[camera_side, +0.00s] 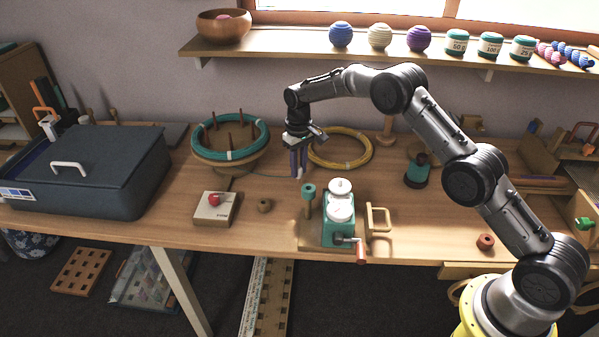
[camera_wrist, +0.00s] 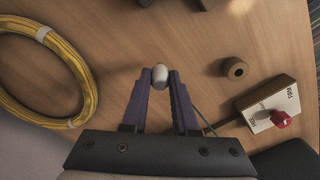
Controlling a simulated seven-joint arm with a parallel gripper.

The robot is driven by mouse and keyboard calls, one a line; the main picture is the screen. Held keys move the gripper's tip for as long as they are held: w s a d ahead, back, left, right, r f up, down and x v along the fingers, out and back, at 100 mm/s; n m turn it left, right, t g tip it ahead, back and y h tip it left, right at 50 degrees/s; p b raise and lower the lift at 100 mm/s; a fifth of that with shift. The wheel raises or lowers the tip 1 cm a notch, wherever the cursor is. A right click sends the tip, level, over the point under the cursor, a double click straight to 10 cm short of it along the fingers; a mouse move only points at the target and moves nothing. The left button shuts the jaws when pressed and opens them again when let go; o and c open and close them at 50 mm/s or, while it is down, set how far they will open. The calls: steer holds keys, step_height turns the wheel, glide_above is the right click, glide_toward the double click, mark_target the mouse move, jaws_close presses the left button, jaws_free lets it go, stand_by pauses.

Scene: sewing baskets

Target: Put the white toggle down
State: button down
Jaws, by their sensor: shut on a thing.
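The white toggle (camera_wrist: 160,76) is a small pale capsule pinched between the purple fingertips of my gripper (camera_wrist: 160,78) in the wrist view. In the side view my gripper (camera_side: 299,174) points down over the middle of the table, behind the green hand-cranked device. The toggle is too small there to make out clearly. I cannot tell whether it touches the wood or hangs just above it.
A brown bead (camera_side: 264,205) and a box with a red knob (camera_side: 206,217) sit front left. The green crank device (camera_side: 338,232) is in front.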

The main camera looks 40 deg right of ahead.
steer(key=shift+f, duration=0.95)
steer(key=shift+f, duration=0.2)
steer(key=c, duration=0.7)
jaws_free()
steer(key=shift+r, duration=0.15)
